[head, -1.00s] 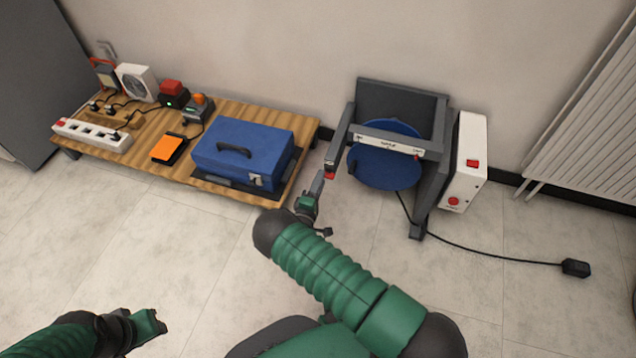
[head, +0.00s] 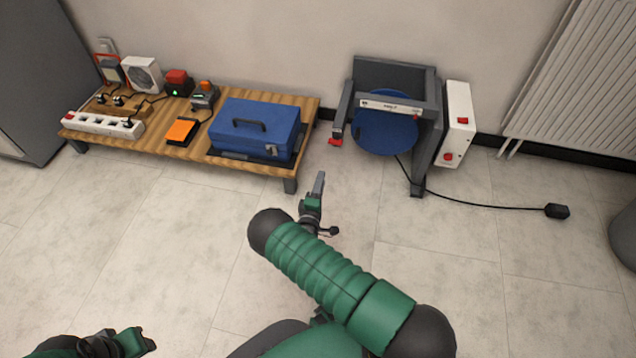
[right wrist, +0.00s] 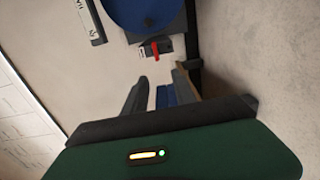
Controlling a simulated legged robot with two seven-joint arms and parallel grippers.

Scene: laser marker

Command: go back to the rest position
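My right gripper (head: 317,187) reaches out over the bare floor, in front of the gap between the low wooden table and the laser marker. In the right wrist view its two fingers (right wrist: 160,88) stand apart with nothing between them. My left gripper (head: 140,342) is at the bottom left of the head view, above the floor. Its fingers show too small and from the side, so I cannot tell if it is open. The grey laser marker frame (head: 431,150) with its blue disc (head: 385,133) stands against the wall, clear of my right gripper.
The low wooden table (head: 165,150) carries a blue toolbox (head: 255,125), an orange-topped device (head: 182,131), a power strip (head: 105,124) and small devices. A cable runs from the marker to a black pedal (head: 557,211). A radiator (head: 570,85) is at right. The front floor is clear.

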